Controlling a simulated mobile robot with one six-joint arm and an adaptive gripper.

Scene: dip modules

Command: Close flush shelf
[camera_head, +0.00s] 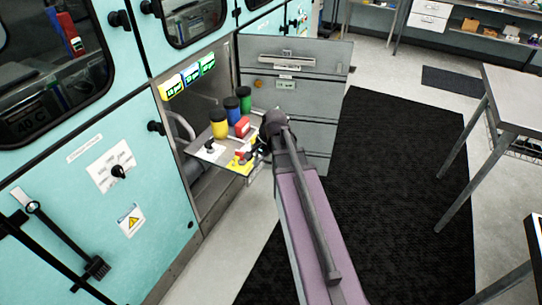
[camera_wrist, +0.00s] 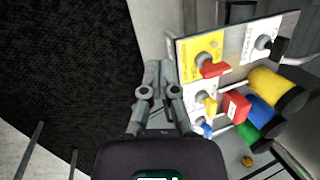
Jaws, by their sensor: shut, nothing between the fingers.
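The shelf (camera_head: 208,154) is slid out of an open bay in the teal cabinet. It carries yellow, blue and green cylinders, a red block, and small valves with yellow and white labels. My gripper (camera_head: 258,152) is at the front edge of the shelf, partly hidden by my own arm in the head view. In the wrist view my gripper (camera_wrist: 157,68) is shut and empty, with its fingertips beside the outer edge of the shelf (camera_wrist: 174,50). I cannot tell whether they touch it.
A black mat (camera_head: 385,170) covers the floor to the right. A metal table (camera_head: 515,95) stands at the far right. The floor between mat and cabinet is clear.

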